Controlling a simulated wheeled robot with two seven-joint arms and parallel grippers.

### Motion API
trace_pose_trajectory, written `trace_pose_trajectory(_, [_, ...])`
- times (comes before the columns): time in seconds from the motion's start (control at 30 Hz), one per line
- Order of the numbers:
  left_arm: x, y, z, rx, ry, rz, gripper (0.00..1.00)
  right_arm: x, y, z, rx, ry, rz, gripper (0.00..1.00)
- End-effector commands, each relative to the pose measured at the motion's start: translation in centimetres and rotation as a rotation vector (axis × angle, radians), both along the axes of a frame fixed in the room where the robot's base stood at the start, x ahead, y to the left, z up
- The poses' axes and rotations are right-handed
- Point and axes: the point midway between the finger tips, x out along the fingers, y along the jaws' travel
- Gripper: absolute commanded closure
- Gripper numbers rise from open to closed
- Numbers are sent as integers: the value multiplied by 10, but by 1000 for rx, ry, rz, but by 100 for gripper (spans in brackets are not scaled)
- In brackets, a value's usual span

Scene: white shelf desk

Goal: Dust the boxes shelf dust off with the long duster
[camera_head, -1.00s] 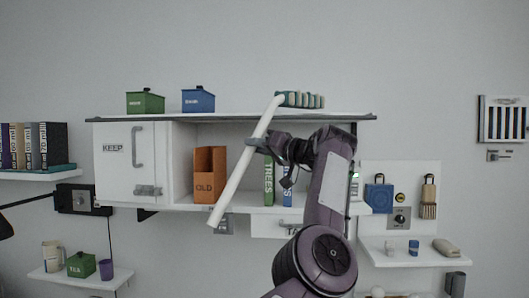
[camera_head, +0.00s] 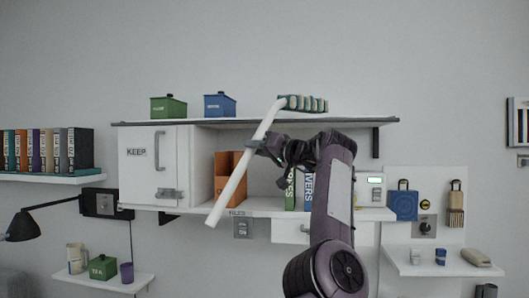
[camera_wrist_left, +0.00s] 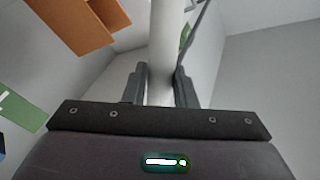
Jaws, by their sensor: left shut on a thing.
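The long duster has a white handle (camera_head: 236,181) and a green and pale striped head (camera_head: 303,103). My left gripper (camera_head: 262,146) is shut on the handle, which also shows between the fingers in the left wrist view (camera_wrist_left: 161,50). The handle slants from lower left to upper right. The duster head shows just above the top boxes shelf (camera_head: 340,122), right of its middle; I cannot tell whether it touches. A green box (camera_head: 168,107) and a blue box (camera_head: 220,105) stand on that shelf to the left. No dust can be made out. My right gripper is not in view.
Below the shelf are a white KEEP cupboard (camera_head: 147,175), an orange OLD file holder (camera_head: 227,170) and upright books (camera_head: 308,190) near my arm. A black lamp (camera_head: 22,226) is at left. A small shelf (camera_head: 445,268) is at right. The shelf's right end looks clear.

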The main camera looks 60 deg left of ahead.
Motion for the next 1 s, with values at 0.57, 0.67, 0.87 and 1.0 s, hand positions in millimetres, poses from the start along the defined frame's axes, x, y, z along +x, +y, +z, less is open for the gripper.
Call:
trace_pose_trajectory(0.57, [-29,24,-1,-1,-1,2,100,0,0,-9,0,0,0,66])
trace_pose_trajectory(0.67, [-33,27,-1,-1,-1,2,100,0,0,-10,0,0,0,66])
trace_pose_trajectory(0.87, [-36,30,-1,-1,0,0,100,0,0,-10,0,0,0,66])
trace_pose_trajectory(1.0, [-43,36,-1,0,0,2,100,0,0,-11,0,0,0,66])
